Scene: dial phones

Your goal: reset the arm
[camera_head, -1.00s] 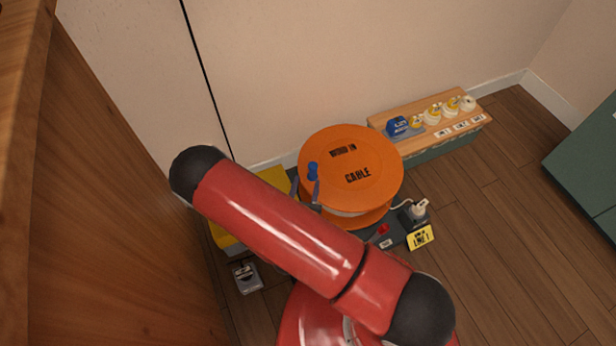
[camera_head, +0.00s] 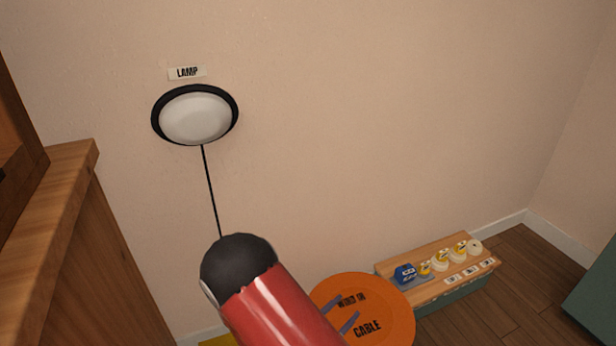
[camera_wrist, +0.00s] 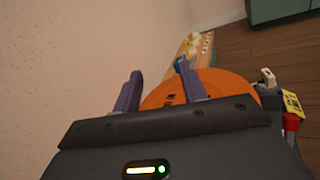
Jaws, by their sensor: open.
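My gripper (camera_wrist: 158,88) shows in the wrist view with its two purple fingers apart and nothing between them. Beyond the fingers is the orange cable reel (camera_wrist: 222,84), and I cannot tell the gap to it. In the head view my red arm rises from the bottom edge and covers the left part of the orange cable reel (camera_head: 375,308). The finger pair shows there as two thin bluish shapes (camera_head: 343,318) in front of the reel. The rest of the gripper is hidden by the arm.
A low wooden-topped box (camera_head: 437,272) with a blue item and several round pieces stands against the wall. A round white lamp (camera_head: 196,117) is on the wall above my arm. A wooden cabinet (camera_head: 75,240) stands at left, a green one (camera_head: 592,292) at right. Floor shows between.

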